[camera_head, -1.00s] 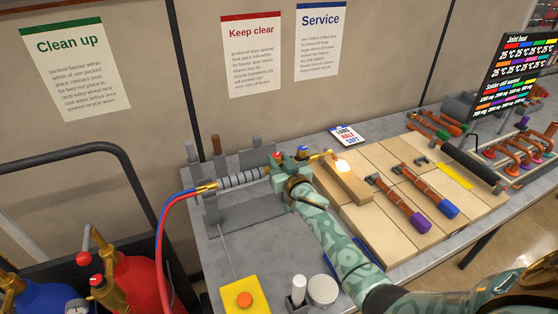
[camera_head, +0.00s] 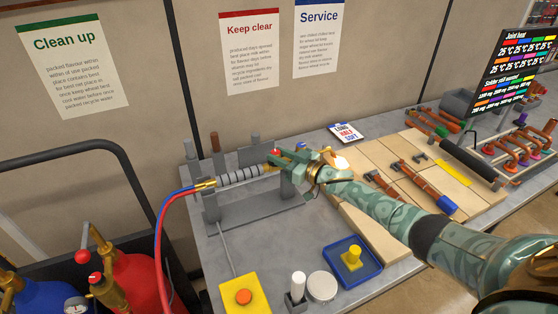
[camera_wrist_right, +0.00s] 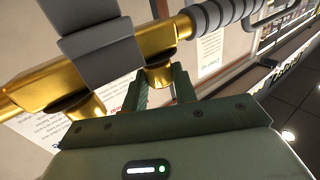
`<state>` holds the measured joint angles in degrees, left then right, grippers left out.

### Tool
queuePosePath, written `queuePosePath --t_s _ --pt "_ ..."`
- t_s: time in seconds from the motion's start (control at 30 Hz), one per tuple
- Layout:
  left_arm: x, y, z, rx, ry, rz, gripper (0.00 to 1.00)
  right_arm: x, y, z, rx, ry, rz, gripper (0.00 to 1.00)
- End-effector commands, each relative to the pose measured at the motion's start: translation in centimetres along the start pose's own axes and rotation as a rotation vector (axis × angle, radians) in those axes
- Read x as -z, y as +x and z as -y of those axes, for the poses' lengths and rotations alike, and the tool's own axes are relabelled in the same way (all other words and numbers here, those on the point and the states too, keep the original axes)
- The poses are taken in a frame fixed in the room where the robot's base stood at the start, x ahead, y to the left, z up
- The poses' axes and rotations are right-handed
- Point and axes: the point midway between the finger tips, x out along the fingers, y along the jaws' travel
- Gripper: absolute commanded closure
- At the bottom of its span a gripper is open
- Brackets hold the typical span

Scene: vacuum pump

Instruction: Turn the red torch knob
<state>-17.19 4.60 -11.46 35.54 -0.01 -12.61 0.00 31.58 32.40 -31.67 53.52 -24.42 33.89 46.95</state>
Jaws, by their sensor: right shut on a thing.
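The brass torch (camera_head: 263,169) lies level in a grey stand, its ribbed grey grip (camera_head: 238,178) to the left. The red torch knob (camera_head: 275,152) shows as a small red spot at the fingertips of my right gripper (camera_head: 279,155), which is shut on it. A blue knob (camera_head: 300,146) shows just beyond the gripper. In the wrist view the green fingers (camera_wrist_right: 160,88) reach up beside the brass torch body (camera_wrist_right: 155,38) and a grey stand arm (camera_wrist_right: 98,45); the red knob is hidden there. My left gripper is not in view.
Red and blue hoses (camera_head: 165,215) run from the torch toward the gas cylinders (camera_head: 130,275). In front are a yellow button box (camera_head: 245,294), a white round tin (camera_head: 321,287) and a blue tray (camera_head: 375,276). Pale boards with copper pipes (camera_head: 430,185) lie to the right.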

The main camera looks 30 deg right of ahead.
Motion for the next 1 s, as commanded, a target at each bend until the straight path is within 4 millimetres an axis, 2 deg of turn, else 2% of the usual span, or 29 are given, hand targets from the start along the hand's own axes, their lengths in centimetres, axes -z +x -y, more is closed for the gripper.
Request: queuePosePath --t_s 0.03,0.23,0.77,0.8,0.87,0.9,1.0 --pt "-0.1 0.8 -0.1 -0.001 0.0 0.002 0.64 -0.3 0.0 -0.2 0.022 -0.003 0.0 0.95" --pt "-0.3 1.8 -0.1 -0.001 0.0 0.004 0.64 -0.2 0.0 -0.2 0.095 -0.002 0.001 0.95" --pt "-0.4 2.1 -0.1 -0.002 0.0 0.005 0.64 0.0 0.0 -0.2 0.125 -0.001 -0.001 0.95" --pt "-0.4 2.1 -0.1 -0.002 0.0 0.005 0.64 0.0 0.0 -0.2 0.125 -0.001 -0.001 0.69" --pt "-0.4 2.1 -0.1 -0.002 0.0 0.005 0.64 0.0 0.0 -0.2 0.125 -0.001 -0.001 0.53" --pt "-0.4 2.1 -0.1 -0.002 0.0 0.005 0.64 0.0 0.1 -0.2 0.125 -0.001 -0.001 0.5" --pt "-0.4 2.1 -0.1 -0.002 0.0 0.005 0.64 0.0 0.1 -0.2 0.125 -0.001 -0.001 0.5"
